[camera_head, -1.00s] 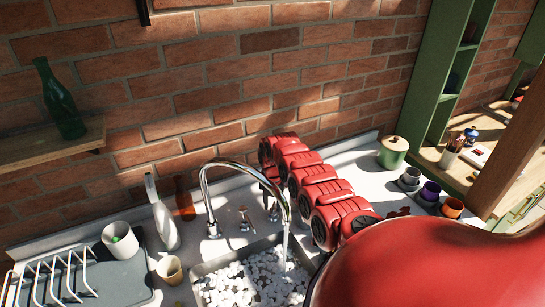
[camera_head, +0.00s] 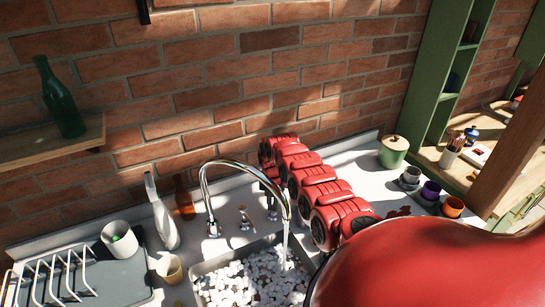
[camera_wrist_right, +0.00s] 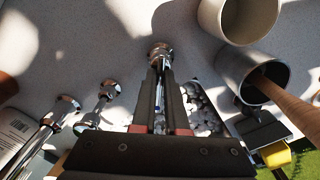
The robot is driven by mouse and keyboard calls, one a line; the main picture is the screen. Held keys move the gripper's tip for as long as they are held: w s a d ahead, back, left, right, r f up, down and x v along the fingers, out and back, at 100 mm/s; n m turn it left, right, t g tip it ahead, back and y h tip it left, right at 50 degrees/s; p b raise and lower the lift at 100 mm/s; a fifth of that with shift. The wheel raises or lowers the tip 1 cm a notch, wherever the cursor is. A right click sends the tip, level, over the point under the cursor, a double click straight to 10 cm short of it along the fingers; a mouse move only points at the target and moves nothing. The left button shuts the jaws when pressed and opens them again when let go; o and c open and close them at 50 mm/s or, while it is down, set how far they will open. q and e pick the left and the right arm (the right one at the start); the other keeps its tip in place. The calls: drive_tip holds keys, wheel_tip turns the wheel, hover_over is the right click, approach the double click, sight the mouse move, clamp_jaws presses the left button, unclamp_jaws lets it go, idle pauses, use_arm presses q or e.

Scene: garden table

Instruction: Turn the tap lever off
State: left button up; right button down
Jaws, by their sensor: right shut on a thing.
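The chrome tap spout (camera_head: 203,190) arches over the sink (camera_head: 205,265), and water (camera_head: 285,238) runs from its end. Two chrome tap levers stand to the right of the spout base: a middle one (camera_head: 245,218) and a right one (camera_head: 273,210). My right gripper (camera_head: 271,190) reaches down at the right lever. In the wrist view my right gripper (camera_wrist_right: 161,105) has its black fingers closed around this right lever (camera_wrist_right: 160,55); the fingers hide part of it. The middle lever (camera_wrist_right: 107,90) is beside them, apart. My left gripper is not in view.
White pebbles (camera_head: 255,280) fill the sink. A white spray bottle (camera_head: 163,215), a brown bottle (camera_head: 184,198), cups and a dish rack (camera_head: 50,280) stand to the left. A green pot (camera_head: 393,155) stands right. The brick wall is close behind.

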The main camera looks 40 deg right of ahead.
drive_tip(key=shift+a+f, duration=0.1)
drive_tip(key=shift+f, duration=0.05)
drive_tip(key=m+b, duration=0.1)
drive_tip(key=m, duration=0.3)
drive_tip(key=shift+a+m, duration=0.1)
drive_tip(key=shift+m, duration=0.2)
drive_tip(key=m+b, duration=0.1)
drive_tip(key=m, duration=0.3)
drive_tip(key=shift+w, duration=0.2)
drive_tip(key=shift+f+m, duration=0.1)
drive_tip(key=shift+m, duration=0.3)
drive_tip(key=c, duration=0.9)
unclamp_jaws()
drive_tip(key=shift+s+a, duration=0.1)
drive_tip(key=shift+c, duration=0.2)
drive_tip(key=shift+w+d, duration=0.2)
drive_tip(key=shift+w, duration=0.05)
